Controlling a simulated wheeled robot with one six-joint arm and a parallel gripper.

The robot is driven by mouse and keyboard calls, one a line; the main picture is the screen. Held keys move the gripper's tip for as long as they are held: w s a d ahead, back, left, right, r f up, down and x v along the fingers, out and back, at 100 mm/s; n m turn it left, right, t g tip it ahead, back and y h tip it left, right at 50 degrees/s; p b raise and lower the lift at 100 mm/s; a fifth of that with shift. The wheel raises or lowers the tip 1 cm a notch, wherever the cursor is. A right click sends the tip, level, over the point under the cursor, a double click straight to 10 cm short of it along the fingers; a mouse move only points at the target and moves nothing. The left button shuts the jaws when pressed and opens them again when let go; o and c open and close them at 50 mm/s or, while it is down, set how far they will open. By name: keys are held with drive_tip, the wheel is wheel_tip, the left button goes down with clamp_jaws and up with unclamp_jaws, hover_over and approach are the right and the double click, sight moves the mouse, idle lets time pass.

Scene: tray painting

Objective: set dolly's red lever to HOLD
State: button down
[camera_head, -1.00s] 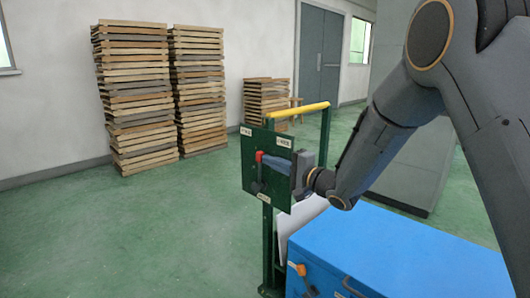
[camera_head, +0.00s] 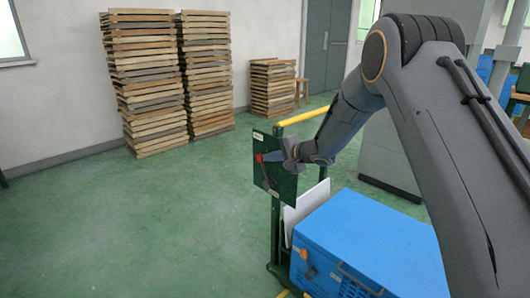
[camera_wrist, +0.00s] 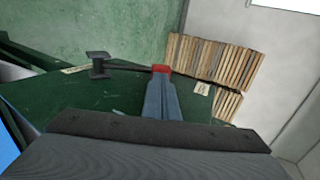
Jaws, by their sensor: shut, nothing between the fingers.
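The dolly has a green post frame (camera_head: 275,235) with a yellow handle bar (camera_head: 304,114). A dark green plate (camera_head: 286,190) is mounted on it. The lever has a red knob (camera_head: 259,158) near the plate's upper left edge, and its dark shaft runs down and slightly right to a pivot. In the wrist view the red knob (camera_wrist: 160,69) is right at my fingertips, with the dark pivot (camera_wrist: 98,56) to its left. My gripper (camera_head: 268,157) is shut with nothing held, its tips at or against the knob; contact is unclear. Label text is unreadable.
A blue box (camera_head: 370,240) and a pale panel (camera_head: 303,212) sit on the dolly below my arm. Tall stacks of wooden trays (camera_head: 145,85) and a shorter stack (camera_head: 272,88) stand by the wall. Green floor to the left is clear.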

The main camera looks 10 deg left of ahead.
drive_tip(key=shift+w+a+p, duration=0.3)
drive_tip(key=shift+a+p, duration=0.2)
drive_tip(key=shift+p, duration=0.55)
drive_tip(key=shift+a, duration=0.2)
drive_tip(key=p+v, duration=0.8)
drive_tip(key=v, duration=0.2)
drive_tip(key=shift+r+p, duration=0.35)
drive_tip(key=shift+p, duration=0.05)
drive_tip(key=shift+w, duration=0.2)
